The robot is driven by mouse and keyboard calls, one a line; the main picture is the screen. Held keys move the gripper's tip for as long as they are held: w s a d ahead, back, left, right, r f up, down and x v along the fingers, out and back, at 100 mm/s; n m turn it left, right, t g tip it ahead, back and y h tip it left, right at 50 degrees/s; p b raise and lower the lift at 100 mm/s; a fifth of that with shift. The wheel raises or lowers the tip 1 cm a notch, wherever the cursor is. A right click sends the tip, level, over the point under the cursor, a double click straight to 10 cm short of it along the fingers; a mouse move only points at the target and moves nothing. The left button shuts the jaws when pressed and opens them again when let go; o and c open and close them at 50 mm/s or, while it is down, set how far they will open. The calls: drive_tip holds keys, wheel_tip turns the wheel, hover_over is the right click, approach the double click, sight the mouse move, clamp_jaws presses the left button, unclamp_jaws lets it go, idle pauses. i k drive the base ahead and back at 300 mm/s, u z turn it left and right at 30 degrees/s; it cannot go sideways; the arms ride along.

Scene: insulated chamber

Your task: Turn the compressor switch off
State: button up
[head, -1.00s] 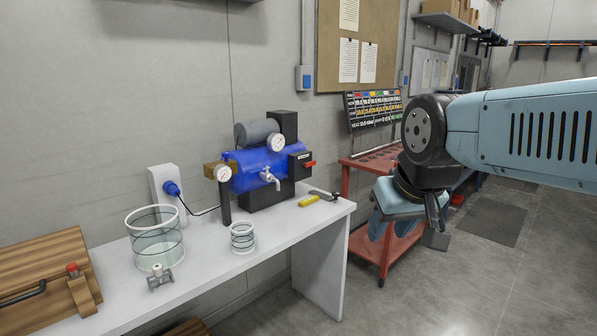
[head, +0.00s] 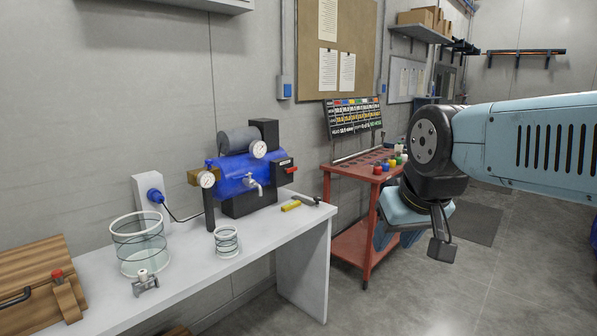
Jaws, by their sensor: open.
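The compressor (head: 240,183) has a blue tank, a grey motor, gauges and a tap, and stands at the back of the white bench. Its switch (head: 288,168) is a black box with a red lever on the compressor's right side. The lever points out to the right. My gripper (head: 393,232) hangs to the right of the bench, in front of the red cart and well apart from the switch. It is open, and I see nothing in it. Its fingers are partly hidden by its own body.
On the bench (head: 190,288) are a large glass jar (head: 140,246), a small jar (head: 227,241), a valve (head: 145,283), a yellow-handled tool (head: 291,206) and a wooden box (head: 30,285). A red cart (head: 352,245) stands behind my gripper. Open floor lies to the right.

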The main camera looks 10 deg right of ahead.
sight(292, 169)
drive_tip(key=i, duration=0.85)
drive_tip(key=u, duration=0.05)
